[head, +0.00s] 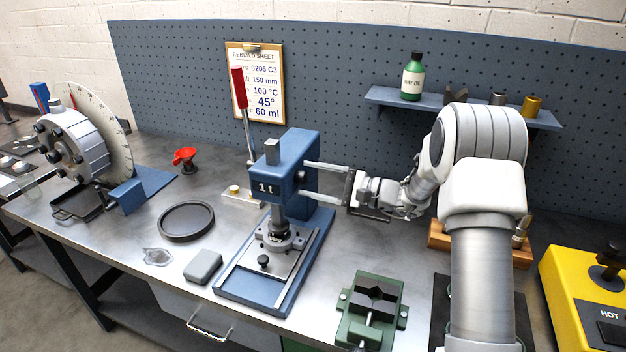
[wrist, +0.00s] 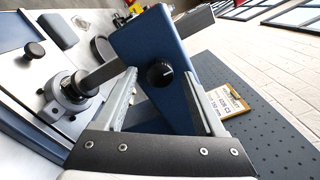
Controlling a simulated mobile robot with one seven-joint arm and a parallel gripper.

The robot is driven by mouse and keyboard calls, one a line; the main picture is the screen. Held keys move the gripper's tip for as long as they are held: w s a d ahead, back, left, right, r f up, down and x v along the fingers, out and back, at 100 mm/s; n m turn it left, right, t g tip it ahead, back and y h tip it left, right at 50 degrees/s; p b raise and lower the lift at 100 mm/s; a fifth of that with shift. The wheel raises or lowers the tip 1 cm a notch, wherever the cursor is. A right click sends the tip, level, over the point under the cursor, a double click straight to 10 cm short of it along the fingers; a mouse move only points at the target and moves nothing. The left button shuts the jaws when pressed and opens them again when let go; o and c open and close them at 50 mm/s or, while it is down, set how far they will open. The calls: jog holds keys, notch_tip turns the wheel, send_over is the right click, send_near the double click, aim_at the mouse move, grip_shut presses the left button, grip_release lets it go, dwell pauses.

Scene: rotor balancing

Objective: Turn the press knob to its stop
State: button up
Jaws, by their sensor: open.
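The blue arbor press (head: 287,160), marked "1 t", stands on the bench in the middle of the head view. The press knob (wrist: 160,75) is round and black with a small light mark, on the side face of the blue press in the wrist view. My gripper (head: 304,181) points at that side of the press from the right. In the wrist view my gripper (wrist: 159,82) is open, with one finger on each side of the knob and a gap to both. I cannot tell how deep the knob sits between the fingertips.
A red-handled lever (head: 240,88) rises behind the press. The press ram (head: 277,208) stands over a grey bearing housing (head: 279,238). A green vise (head: 371,311) is in front, and a black ring tray (head: 187,221) lies left. A shelf (head: 460,107) hangs behind my arm.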

grip_shut()
jog(key=shift+m, duration=0.3)
jog(key=m+p, duration=0.1)
jog(key=m, duration=0.2)
jog(key=shift+r+m+p, duration=0.1)
jog(key=shift+m+p, duration=0.2)
jog(key=shift+m, duration=0.1)
jog(key=m+p, duration=0.2)
jog(key=m, duration=0.2)
jog(key=shift+m+p, duration=0.3)
jog(key=m+p, duration=0.3)
jog(key=m, duration=0.2)
jog(key=shift+p, duration=0.3)
jog(key=shift+s+m+p, duration=0.1)
jog(key=shift+m+p, duration=1)
jog(key=shift+m, duration=0.9)
